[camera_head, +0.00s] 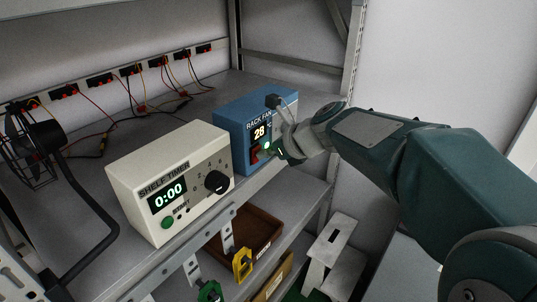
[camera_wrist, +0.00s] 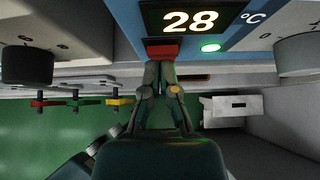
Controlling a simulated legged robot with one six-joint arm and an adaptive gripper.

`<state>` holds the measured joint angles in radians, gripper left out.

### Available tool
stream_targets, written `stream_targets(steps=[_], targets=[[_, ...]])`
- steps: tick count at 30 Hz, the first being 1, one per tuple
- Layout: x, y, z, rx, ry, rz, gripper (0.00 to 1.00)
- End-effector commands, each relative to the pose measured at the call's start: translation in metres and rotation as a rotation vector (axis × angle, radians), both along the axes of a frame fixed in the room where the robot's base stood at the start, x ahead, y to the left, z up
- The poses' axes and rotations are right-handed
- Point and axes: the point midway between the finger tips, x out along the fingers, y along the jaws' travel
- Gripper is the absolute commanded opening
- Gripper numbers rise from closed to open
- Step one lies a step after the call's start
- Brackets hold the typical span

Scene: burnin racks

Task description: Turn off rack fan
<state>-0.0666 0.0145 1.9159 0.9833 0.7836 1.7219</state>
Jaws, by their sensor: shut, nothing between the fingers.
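The blue rack fan box (camera_head: 230,118) stands on the shelf, its display reading 28. A red switch (camera_head: 254,156) sits low on its front, beside a glowing green light (camera_head: 267,146). In the wrist view the display (camera_wrist: 195,20) reads 28 °C, with the red switch (camera_wrist: 162,50) and the lit green light (camera_wrist: 210,46) below it. My gripper (camera_head: 277,152) is at the front of the box, shut and empty. In the wrist view its fingertips (camera_wrist: 160,68) are right at the red switch's lower edge; whether they touch it I cannot tell.
The cream shelf timer (camera_head: 155,165), reading 0:00, stands left of the fan box, with a black knob (camera_head: 217,182). Cables and a black wire-caged item (camera_head: 35,150) lie behind and left. Below are a brown tray (camera_head: 250,235), coloured clips and a white stool (camera_head: 328,250).

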Motion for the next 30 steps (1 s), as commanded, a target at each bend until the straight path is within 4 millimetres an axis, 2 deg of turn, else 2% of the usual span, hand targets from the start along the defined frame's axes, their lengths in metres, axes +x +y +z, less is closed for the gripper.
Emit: stream_targets(steps=[14,30], targets=[[0.004,0.005,0.003,0.000,0.000,0.000,0.00],[0.004,0.005,0.018,0.000,0.000,0.000,0.00]])
